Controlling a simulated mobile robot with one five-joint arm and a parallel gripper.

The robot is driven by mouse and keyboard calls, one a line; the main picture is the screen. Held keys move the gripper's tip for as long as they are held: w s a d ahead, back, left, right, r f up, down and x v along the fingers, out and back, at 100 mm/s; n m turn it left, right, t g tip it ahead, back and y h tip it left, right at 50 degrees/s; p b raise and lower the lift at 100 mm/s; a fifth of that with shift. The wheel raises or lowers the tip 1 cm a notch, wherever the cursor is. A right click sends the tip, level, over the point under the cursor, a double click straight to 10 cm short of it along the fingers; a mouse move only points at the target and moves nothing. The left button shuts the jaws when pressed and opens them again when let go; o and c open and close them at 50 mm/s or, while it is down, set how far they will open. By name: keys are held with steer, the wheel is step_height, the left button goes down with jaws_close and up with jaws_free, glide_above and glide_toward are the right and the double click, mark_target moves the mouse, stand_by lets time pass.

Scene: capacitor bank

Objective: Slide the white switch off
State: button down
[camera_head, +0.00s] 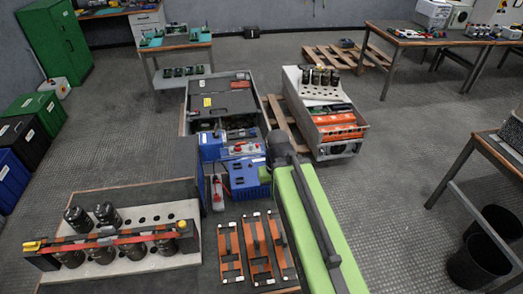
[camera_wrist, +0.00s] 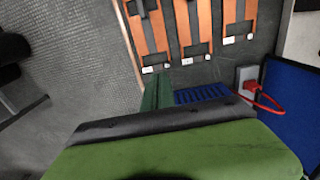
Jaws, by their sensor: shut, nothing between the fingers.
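I cannot clearly single out the white switch. Small white pieces (camera_wrist: 230,41) sit at the ends of orange bars (camera_wrist: 196,25) on a dark board; the head view shows these orange bars (camera_head: 257,250) at the front centre. My gripper (camera_head: 279,146) shows as a dark end beyond my green arm, near the blue box, apart from the orange bars. It is shut and empty. Its fingertips are hard to make out. A green and black part of mine fills the bottom of the wrist view and hides what lies beneath.
A blue box (camera_head: 243,174) and a small grey unit with a red cable (camera_wrist: 249,78) stand behind the bars. A white perforated rack with black cylinders (camera_head: 106,214) is at the left. Black bins (camera_head: 478,258) stand at the right.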

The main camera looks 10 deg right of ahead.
steer(key=shift+w, duration=0.1)
step_height(320, 180, up, 8)
steer(key=g+p, duration=0.3)
steer(key=p, duration=0.4)
glide_above(264, 161)
steer(key=w, duration=0.3)
steer(key=shift+w, duration=0.2)
steer(key=b+x, duration=1)
steer(key=x, duration=0.1)
steer(key=shift+w, duration=0.15)
steer(key=s, duration=0.1)
steer(key=s+r, duration=0.1)
steer(key=s, duration=0.1)
steer(key=shift+p, duration=0.3)
steer(key=shift+s, duration=0.45)
